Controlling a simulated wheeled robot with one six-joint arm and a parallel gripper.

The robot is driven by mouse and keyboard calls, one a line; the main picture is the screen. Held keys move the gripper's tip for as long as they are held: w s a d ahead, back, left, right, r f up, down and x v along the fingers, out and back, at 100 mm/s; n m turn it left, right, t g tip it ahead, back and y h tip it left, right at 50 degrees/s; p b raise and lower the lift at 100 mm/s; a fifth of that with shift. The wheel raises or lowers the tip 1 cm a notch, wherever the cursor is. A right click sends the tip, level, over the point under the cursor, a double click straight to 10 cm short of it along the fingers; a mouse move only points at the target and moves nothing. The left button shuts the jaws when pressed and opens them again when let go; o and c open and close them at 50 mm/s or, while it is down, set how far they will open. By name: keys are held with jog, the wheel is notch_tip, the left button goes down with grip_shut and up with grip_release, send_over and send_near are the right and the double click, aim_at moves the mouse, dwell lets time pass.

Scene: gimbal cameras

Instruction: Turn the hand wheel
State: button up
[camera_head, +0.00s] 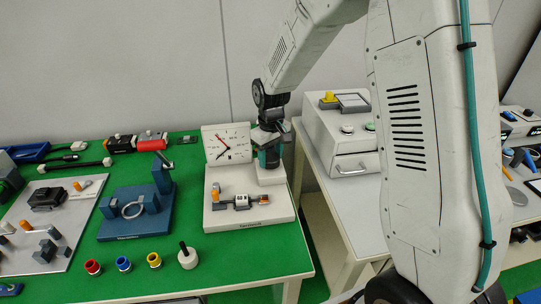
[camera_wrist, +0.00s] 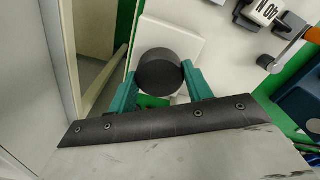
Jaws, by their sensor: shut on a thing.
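A black round knob (camera_wrist: 160,72), which appears to be the hand wheel, sits on a white block of the white gauge stand (camera_head: 228,219). My gripper (camera_wrist: 160,78) has its two teal fingers on opposite sides of the knob and is shut on it. In the head view my gripper (camera_head: 268,157) points down over the block, right of the upright gauge panel (camera_head: 226,144). The gauge has a red needle and a dark needle. The knob is mostly hidden by my gripper in the head view.
On the stand's front are a small counter (camera_head: 241,201) and a crank with an orange handle (camera_wrist: 313,35). A blue fixture (camera_head: 135,215) stands left on the green table. A white drawer box (camera_head: 345,147) stands right, across a gap. The green strip at front right is clear.

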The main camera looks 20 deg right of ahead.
aim_at(271, 157)
jog(key=n, duration=0.4)
jog(key=shift+n, duration=0.4)
dwell(0.4)
jog(key=o, duration=1)
notch_tip(271, 157, up, 8)
jog(key=shift+f, duration=0.1)
